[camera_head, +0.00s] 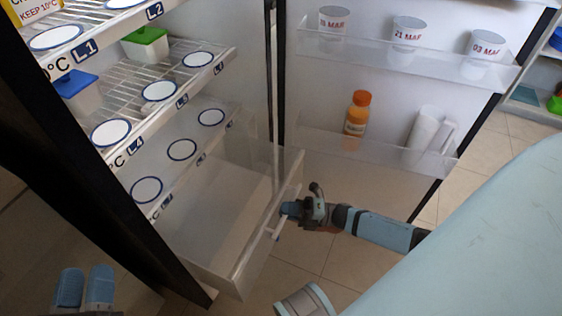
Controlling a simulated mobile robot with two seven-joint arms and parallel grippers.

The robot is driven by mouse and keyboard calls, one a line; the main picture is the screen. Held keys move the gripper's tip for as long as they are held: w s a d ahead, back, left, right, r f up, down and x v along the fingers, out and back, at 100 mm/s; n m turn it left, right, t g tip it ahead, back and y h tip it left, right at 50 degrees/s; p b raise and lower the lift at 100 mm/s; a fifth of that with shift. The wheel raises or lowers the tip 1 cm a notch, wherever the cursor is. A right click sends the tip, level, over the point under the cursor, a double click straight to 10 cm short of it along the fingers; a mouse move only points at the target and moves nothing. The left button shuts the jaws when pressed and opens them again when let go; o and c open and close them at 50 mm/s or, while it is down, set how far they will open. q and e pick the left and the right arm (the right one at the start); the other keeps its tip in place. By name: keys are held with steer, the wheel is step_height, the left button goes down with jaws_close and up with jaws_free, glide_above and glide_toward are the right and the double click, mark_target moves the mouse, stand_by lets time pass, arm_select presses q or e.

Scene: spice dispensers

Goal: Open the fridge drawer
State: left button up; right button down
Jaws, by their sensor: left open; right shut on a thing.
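The fridge drawer (215,215) at the bottom of the open fridge is pulled out some way, and its empty inside shows. A pale bar handle (282,221) runs along its front. My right gripper (291,209) is at the handle, shut on it; the fingers partly hide the handle. My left gripper (86,287) is low at the left edge of the view, open and empty, apart from the drawer.
The fridge door (375,95) stands open at the right, its racks holding dated cups (408,33), an orange-capped bottle (357,113) and a white jug (430,135). Wire shelves (150,75) with round markers and lidded boxes (146,45) are above the drawer. Tiled floor (300,255) is clear before it.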

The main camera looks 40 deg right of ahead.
arm_select(q)
steer(key=shift+r, duration=0.1)
arm_select(e)
steer(key=shift+s+d, duration=0.15)
steer(key=c, duration=1.1)
jaws_free()
steer(key=shift+c, duration=0.2)
arm_select(q)
steer(key=shift+a+f+y+p, duration=0.3)
steer(key=shift+f+y+p, duration=0.25)
steer(key=shift+p, duration=0.25)
arm_select(e)
steer(key=v, duration=1.3)
steer(key=shift+s+d, duration=0.2)
steer(key=shift+d, duration=0.15)
arm_select(q)
steer(key=shift+r, duration=0.3)
arm_select(e)
steer(key=shift+f, duration=0.1)
arm_select(q)
steer(key=shift+d, duration=0.1)
